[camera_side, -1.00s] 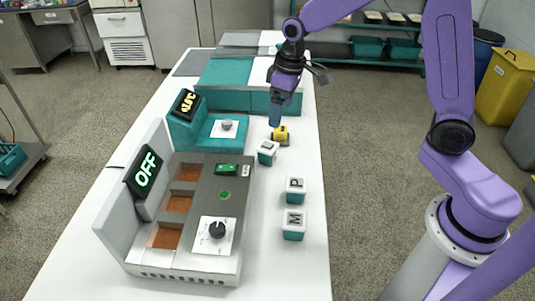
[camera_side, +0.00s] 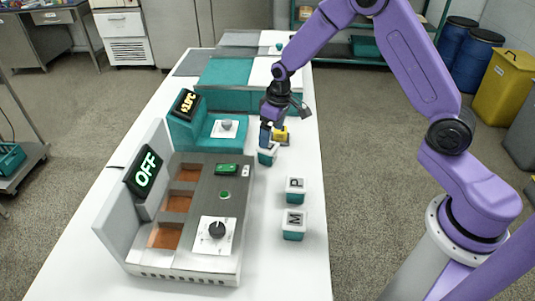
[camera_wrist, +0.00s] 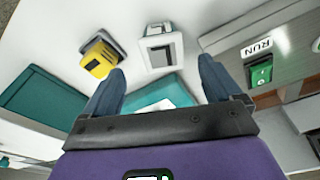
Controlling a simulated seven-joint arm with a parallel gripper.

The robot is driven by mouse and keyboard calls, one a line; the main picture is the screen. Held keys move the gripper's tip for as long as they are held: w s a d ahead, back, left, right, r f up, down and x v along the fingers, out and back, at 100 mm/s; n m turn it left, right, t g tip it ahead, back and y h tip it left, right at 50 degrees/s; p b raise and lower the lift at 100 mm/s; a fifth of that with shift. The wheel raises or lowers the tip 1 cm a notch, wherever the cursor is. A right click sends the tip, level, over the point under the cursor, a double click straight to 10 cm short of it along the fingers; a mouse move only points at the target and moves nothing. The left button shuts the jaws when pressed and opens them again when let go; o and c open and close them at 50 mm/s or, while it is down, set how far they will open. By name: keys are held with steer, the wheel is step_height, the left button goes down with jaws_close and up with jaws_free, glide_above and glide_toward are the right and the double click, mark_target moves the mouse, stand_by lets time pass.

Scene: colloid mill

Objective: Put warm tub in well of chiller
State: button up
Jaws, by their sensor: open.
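Three teal tubs with white lids stand on the white table. The tub marked M (camera_side: 293,225) and the tub marked P (camera_side: 295,189) are near the front right. A third tub (camera_side: 267,158) stands farther back, its mark unreadable; it also shows in the wrist view (camera_wrist: 160,48). No picture clearly shows which is warm. The grey machine (camera_side: 190,270), probably the chiller, has copper-floored wells (camera_side: 177,204) that look empty, and its display reads OFF. My gripper (camera_side: 268,142) is open and empty, fingers down, just above or beside the third tub, partly hiding it.
A yellow device (camera_side: 281,136) on a dark base stands close behind the third tub. A small teal unit (camera_side: 185,133) with a lit display and knob is to its left. The grey machine carries a green RUN switch (camera_wrist: 261,73) and a dial (camera_side: 217,230).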

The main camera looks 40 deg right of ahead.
mark_target(268, 154)
steer(key=shift+w+a+f, duration=0.15)
steer(key=shift+f, duration=0.95)
steer(key=shift+w+a+f, duration=0.1)
steer(key=shift+w+f, duration=0.1)
steer(key=shift+f, duration=0.9)
steer(key=shift+w+a+f, duration=0.15)
steer(key=shift+f, duration=0.95)
steer(key=c, duration=1.3)
steer(key=shift+o, duration=0.2)
steer(key=shift+r, duration=0.1)
